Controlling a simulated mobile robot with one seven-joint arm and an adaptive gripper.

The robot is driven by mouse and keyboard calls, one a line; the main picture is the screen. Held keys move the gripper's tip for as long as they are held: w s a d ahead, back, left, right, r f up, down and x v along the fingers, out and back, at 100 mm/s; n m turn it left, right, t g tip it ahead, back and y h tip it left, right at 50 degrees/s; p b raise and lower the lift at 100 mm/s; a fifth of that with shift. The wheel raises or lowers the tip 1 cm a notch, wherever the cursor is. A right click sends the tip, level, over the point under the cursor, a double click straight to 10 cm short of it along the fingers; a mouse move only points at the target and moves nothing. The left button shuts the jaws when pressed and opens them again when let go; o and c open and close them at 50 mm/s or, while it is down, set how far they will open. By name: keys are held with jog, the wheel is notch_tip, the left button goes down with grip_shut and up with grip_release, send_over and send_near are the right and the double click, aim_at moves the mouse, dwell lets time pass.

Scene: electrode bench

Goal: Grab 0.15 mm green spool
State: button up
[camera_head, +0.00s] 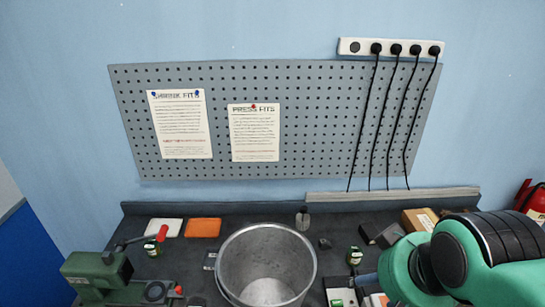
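A small dark green item with a pale label (354,256), which looks like a spool, stands on the dark bench right of the metal bucket. A similar green item (152,248) stands at the left, beside the red-knobbed lever of a green machine. Another green patch (337,303) shows at the bottom edge, in a light-coloured tray and partly cut off. The labels are too small to read, so I cannot tell which is 0.15 mm. My teal and black arm fills the lower right corner. My gripper is not in view.
The large open metal bucket (240,295) stands mid-bench. The green machine (100,275) is at the left. A white pad (170,228) and an orange pad (202,228) lie behind. A cardboard box (418,220) and dark blocks sit behind my arm. Black cables hang against the pegboard (310,150).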

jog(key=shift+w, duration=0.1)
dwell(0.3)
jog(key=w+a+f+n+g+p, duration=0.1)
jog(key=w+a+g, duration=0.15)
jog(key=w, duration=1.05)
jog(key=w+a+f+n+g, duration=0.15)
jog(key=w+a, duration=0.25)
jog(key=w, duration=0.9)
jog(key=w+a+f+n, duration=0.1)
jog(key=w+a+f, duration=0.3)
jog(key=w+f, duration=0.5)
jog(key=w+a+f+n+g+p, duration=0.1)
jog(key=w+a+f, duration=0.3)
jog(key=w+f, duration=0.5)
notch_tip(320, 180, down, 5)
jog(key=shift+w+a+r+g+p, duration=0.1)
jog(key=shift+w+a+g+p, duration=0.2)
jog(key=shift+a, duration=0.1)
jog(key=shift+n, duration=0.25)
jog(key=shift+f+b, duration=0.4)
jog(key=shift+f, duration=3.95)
